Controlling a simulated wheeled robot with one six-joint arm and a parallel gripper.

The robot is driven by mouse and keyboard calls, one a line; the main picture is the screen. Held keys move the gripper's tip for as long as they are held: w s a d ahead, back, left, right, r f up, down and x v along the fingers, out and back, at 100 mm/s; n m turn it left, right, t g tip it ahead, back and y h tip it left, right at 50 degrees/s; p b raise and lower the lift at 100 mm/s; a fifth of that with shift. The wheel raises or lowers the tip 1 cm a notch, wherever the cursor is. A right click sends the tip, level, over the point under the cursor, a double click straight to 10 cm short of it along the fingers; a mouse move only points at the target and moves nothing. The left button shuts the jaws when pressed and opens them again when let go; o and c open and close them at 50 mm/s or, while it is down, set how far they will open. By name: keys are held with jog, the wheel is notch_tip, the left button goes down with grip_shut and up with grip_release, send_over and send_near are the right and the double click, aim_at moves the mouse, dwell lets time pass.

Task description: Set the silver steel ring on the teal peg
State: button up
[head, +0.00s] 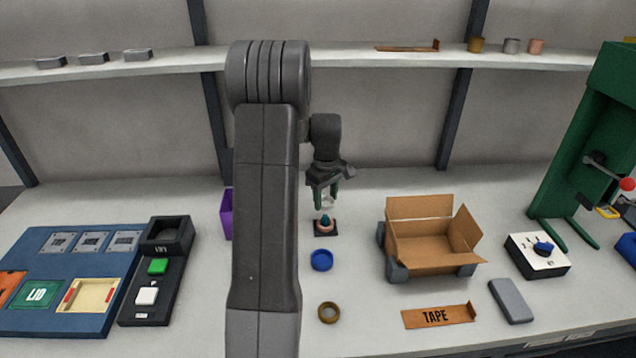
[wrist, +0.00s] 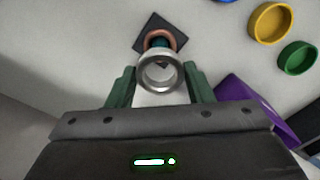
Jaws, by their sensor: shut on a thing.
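My gripper (head: 326,199) is shut on the silver steel ring (head: 327,201), with a green finger on either side. In the wrist view the silver ring (wrist: 142,73) shows its round opening between the fingers (wrist: 160,78). The teal peg (wrist: 158,43) stands on a small dark square base (wrist: 176,41). A copper-coloured ring (wrist: 150,36) is around the peg. In the head view the peg (head: 325,216) is just below my gripper, and the silver ring is held above it, apart from it. The silver ring partly hides the peg in the wrist view.
An open cardboard box (head: 420,250) stands to the right. A purple bin (head: 227,213) is at the left, partly behind my arm.

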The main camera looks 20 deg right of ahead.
aim_at(326, 216)
jog(key=shift+w+f, duration=0.1)
jog(key=shift+w, duration=0.05)
jog(key=shift+f+b, duration=0.65)
jog(key=shift+f, duration=0.1)
jog(key=shift+f+b, duration=1.3)
jog(key=shift+f, duration=0.7)
jog(key=shift+f+b, duration=0.35)
jog(key=shift+f, duration=0.25)
jog(key=o, duration=0.8)
jog(key=shift+r, duration=0.1)
notch_tip(326, 216, up, 11)
jog(key=p, duration=0.7)
